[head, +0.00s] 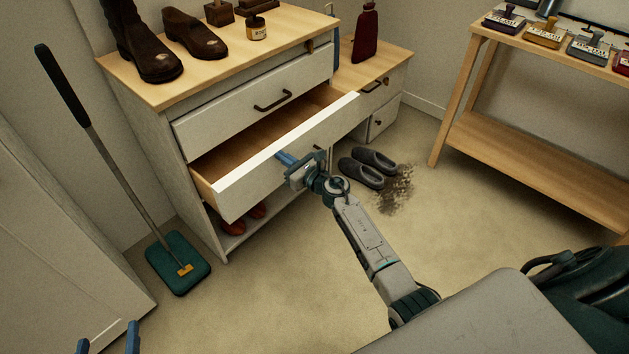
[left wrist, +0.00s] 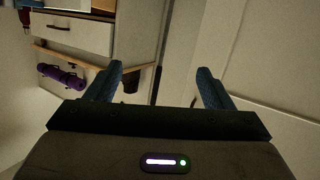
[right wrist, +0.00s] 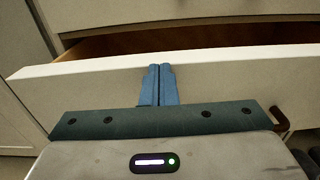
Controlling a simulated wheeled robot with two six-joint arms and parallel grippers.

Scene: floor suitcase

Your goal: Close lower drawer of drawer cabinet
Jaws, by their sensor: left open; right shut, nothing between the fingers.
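The drawer cabinet (head: 150,125) is white with a wooden top. Its lower drawer (head: 285,150) is pulled well out, with its empty-looking wooden inside showing. The upper drawer (head: 255,105) is in, with a dark handle. My right gripper (head: 281,156) is shut and empty, its fingertips at the front face of the lower drawer. In the right wrist view, the shut fingers (right wrist: 159,68) overlap the drawer front (right wrist: 100,80); whether they touch cannot be told. My left gripper (head: 107,342) is open and empty at the bottom left, away from the cabinet.
Boots and shoes (head: 150,45) stand on the cabinet top. Grey slippers (head: 365,170) and a dirt patch (head: 395,190) lie on the floor to the right. A wooden table (head: 540,150) stands further right.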

